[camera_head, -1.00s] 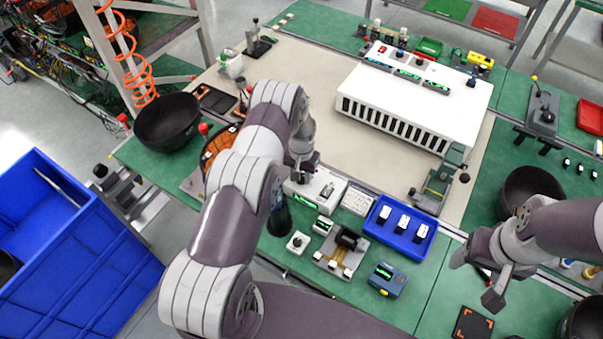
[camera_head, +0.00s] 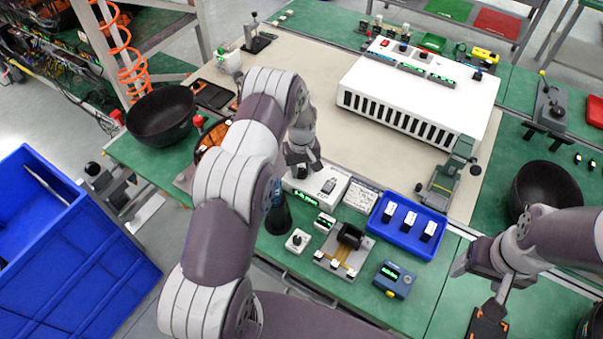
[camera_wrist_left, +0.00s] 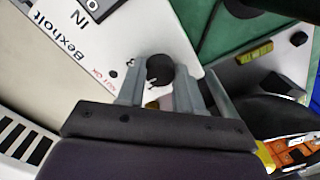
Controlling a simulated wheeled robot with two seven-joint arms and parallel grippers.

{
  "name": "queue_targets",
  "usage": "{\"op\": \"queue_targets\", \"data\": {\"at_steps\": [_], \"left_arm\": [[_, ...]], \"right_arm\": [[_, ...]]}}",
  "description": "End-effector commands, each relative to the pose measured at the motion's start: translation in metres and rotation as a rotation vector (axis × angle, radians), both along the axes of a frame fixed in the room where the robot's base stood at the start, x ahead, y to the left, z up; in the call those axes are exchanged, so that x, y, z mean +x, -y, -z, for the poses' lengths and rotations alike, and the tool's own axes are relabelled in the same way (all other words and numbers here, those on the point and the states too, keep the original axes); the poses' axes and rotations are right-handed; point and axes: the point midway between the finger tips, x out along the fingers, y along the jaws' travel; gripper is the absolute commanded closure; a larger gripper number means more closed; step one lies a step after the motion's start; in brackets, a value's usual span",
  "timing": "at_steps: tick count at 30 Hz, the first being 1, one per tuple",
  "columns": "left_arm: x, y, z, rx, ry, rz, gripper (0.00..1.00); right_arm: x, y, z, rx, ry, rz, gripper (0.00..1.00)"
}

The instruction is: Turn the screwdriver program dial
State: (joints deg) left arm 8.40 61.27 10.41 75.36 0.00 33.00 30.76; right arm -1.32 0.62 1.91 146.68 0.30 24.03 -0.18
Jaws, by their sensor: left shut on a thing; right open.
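The screwdriver controller is a white box (camera_head: 326,188) with a green lit display, a black switch and printed lettering, on the bench near the front. Its black round program dial (camera_wrist_left: 160,69) shows in the left wrist view between my fingers, near small printed marks. My left gripper (camera_head: 299,170) points down over the left part of the box. It also shows in the left wrist view (camera_wrist_left: 159,88), shut on the dial. In the head view the gripper hides the dial. My right gripper (camera_head: 486,279) is open and empty over the bench's front right.
A blue tray (camera_head: 437,243) with several small devices, a fixture (camera_head: 343,263) and a blue meter (camera_head: 393,279) lie right of the controller. A large white slotted unit (camera_head: 420,92) stands behind. Dark bowls (camera_head: 160,117) sit at both sides. The beige mat's middle is clear.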

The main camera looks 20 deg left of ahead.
Motion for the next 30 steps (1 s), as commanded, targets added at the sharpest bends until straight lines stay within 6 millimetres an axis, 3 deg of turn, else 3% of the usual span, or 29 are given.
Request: {"op": "queue_targets", "data": {"at_steps": [12, 30], "left_arm": [[0.002, 0.000, 0.001, 0.001, 0.005, -0.386, 0.95], [0.002, 0.000, -0.001, 0.000, 0.005, -0.731, 0.95]], "right_arm": [[0.000, 0.000, 0.031, 0.000, 0.000, 0.000, 0.29], [0.000, 0.000, 0.047, 0.000, 0.000, 0.000, 0.29]]}}
